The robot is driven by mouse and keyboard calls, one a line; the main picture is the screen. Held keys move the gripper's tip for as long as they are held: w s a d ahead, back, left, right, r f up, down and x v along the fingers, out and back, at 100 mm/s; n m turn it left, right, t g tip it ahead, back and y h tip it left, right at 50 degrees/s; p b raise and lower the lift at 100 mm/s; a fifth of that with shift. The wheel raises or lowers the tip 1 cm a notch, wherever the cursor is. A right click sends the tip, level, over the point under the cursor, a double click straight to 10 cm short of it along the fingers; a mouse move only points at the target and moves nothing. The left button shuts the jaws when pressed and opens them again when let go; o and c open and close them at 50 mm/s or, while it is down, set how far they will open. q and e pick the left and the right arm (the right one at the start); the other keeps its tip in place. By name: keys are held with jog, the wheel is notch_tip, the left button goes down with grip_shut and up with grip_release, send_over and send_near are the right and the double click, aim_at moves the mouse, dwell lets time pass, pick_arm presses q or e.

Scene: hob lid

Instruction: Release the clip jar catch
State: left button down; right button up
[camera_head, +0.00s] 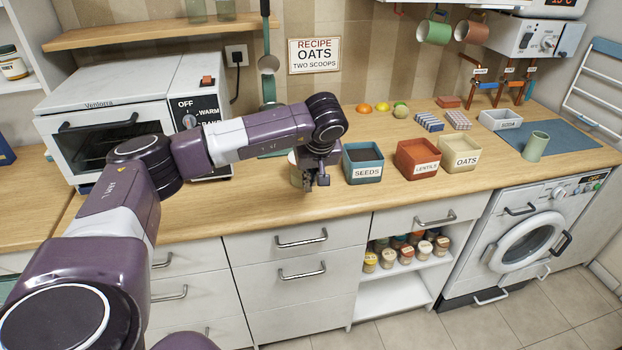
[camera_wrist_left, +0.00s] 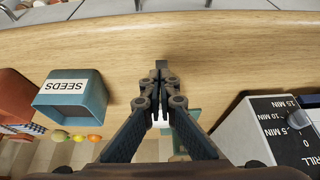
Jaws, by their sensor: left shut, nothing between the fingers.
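A pale cylindrical vessel, which may be the clip jar (camera_head: 294,172), stands on the wooden counter in the head view, left of the blue SEEDS box. My left gripper (camera_head: 309,187) is in front of its right side and hides much of it. No catch can be made out, and I cannot tell whether the gripper touches the vessel. In the left wrist view the left gripper (camera_wrist_left: 162,72) is shut and empty, its fingertips together over the counter. My right gripper is not in view.
The SEEDS box (camera_head: 363,163) stands close right of the gripper, then the LENTILS box (camera_head: 416,160) and OATS box (camera_head: 459,154). A toaster oven (camera_head: 110,125) stands to the left. The counter's front strip (camera_head: 260,211) is clear.

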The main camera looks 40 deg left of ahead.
pick_arm(q)
jog(key=shift+s+d, duration=0.45)
jog(key=shift+d, duration=0.1)
jog(key=shift+d, duration=0.1)
